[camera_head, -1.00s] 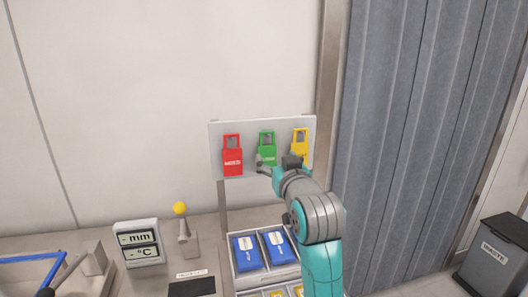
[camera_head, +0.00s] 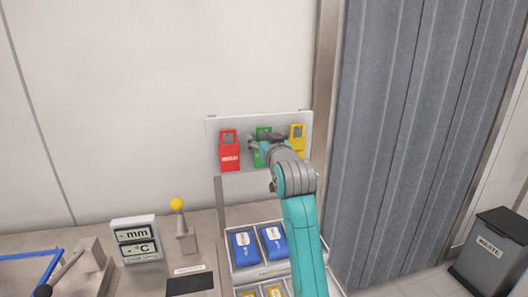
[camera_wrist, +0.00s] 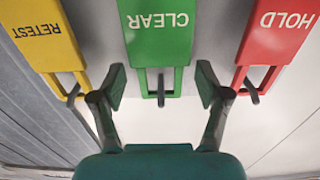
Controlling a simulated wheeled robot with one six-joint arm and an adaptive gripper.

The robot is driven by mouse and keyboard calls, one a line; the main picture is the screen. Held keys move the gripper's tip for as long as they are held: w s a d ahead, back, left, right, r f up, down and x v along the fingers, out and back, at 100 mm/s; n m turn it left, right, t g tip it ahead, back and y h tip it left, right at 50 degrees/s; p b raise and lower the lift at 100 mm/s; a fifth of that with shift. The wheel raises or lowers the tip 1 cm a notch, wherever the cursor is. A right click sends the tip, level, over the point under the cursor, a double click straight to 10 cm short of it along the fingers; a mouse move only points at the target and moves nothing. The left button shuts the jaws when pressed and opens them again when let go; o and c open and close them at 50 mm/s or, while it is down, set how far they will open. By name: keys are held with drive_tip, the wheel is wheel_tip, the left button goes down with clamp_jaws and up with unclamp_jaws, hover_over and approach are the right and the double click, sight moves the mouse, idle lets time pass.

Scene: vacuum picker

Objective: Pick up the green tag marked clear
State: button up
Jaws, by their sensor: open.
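The green tag (camera_wrist: 160,40) reads CLEAR and hangs by its slotted end on a peg, between the other two tags in the wrist view. In the head view the green tag (camera_head: 263,132) is mostly hidden behind my gripper (camera_head: 262,143). In the wrist view my gripper (camera_wrist: 160,93) is open, with one finger on each side of the tag's slotted end. A gap shows between each finger and the tag. How deep the fingers reach is hard to tell.
A red HOLD tag (camera_head: 229,157) and a yellow RETEST tag (camera_head: 297,135) hang close on either side on the grey board (camera_head: 212,125). Below stand a tray with blue packets (camera_head: 244,248), a display (camera_head: 136,240) and a yellow-topped stand (camera_head: 186,240). A grey curtain (camera_head: 410,130) hangs right.

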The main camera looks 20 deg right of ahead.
drive_tip(key=c, duration=0.9)
drive_tip(key=shift+o, duration=0.2)
drive_tip(key=shift+r, duration=0.1)
